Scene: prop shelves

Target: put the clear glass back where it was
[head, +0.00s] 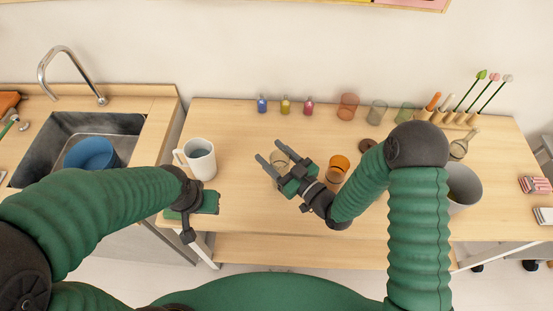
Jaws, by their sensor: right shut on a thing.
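A small clear glass (281,157) is between the fingers of my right gripper (270,152), over the middle of the wooden table. The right gripper is shut on it, and the fingers and palm hide part of it. I cannot tell whether its base touches the table. My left gripper (188,226) is at the table's front left edge, below the white mug; its fingers are too hidden to tell open from shut.
A white mug (200,160) stands left and an amber glass (339,168) right of my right gripper. Small bottles (285,106) and tinted glasses (348,106) line the back. A grey pot (466,187) stands right. The sink (45,135) is left.

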